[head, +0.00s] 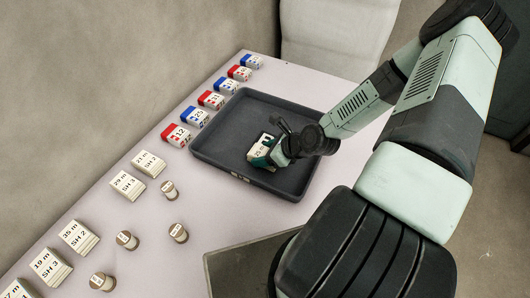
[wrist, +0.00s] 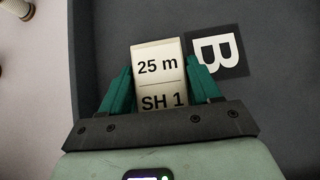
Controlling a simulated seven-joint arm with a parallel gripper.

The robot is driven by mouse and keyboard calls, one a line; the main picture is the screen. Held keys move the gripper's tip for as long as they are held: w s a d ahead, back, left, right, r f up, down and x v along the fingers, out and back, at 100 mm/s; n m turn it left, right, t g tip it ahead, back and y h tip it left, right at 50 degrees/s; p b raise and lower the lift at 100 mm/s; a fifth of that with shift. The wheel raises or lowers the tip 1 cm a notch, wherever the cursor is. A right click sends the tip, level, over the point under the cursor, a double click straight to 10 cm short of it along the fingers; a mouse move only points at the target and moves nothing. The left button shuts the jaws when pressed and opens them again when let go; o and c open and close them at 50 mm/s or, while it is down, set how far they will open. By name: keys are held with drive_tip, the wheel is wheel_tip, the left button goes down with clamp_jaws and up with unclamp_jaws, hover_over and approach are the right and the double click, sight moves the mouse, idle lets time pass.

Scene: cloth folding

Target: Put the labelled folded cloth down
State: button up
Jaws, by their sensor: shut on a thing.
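The labelled folded cloth (wrist: 158,75) is cream and reads "25 m" and "SH 1" in the wrist view. My gripper (wrist: 158,88) is shut on it, with a green finger on each side. In the head view the cloth (head: 261,151) and my gripper (head: 267,155) are over the dark tray (head: 225,125). A dark square with a white letter B (wrist: 216,55) lies in the tray just right of the cloth in the wrist view. I cannot tell whether the cloth touches the tray floor.
Red and blue labelled blocks (head: 211,100) line the table's far edge beside the tray. Cream labelled stacks (head: 126,184) and several small spools (head: 178,233) stand at the left. The rest of the tray floor looks clear.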

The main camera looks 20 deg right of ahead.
drive_tip(key=o, duration=1.1)
drive_tip(key=shift+f, duration=0.1)
drive_tip(key=shift+c, duration=0.2)
drive_tip(key=shift+s+d+r, duration=0.1)
drive_tip(key=shift+d+r, duration=0.1)
drive_tip(key=shift+r, duration=0.15)
drive_tip(key=v, duration=1.1)
drive_tip(key=shift+r, duration=0.2)
drive_tip(key=shift+s, duration=0.15)
